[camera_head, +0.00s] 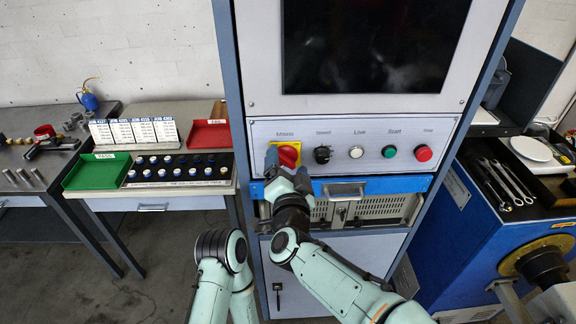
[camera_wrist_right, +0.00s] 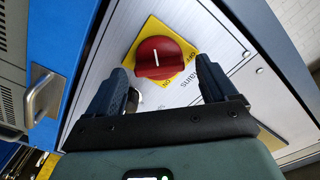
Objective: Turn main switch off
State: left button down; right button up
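The main switch is a red rotary knob (camera_head: 288,155) on a yellow plate, below the label "Mains" at the left of the cabinet's control panel. In the right wrist view the red knob (camera_wrist_right: 158,57) bears a short white mark, and ON and OFF lettering shows on the yellow plate (camera_wrist_right: 153,27). My right gripper (camera_head: 281,169) is just in front of and below the knob. In the right wrist view its two fingers (camera_wrist_right: 161,68) are spread apart, one to each side of the knob, with visible gaps. My left gripper is not in view.
Right of the switch are a black knob (camera_head: 322,155), a white button (camera_head: 356,152), a green button (camera_head: 390,152) and a red button (camera_head: 423,153). A dark screen (camera_head: 370,45) is above. A drawer handle (camera_head: 343,190) lies below. Benches stand on both sides.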

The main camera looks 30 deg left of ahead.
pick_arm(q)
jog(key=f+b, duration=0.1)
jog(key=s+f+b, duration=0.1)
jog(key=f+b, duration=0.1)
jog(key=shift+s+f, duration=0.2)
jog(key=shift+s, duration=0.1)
pick_arm(e)
jog(key=v, duration=1.3)
jog(key=shift+s, duration=0.25)
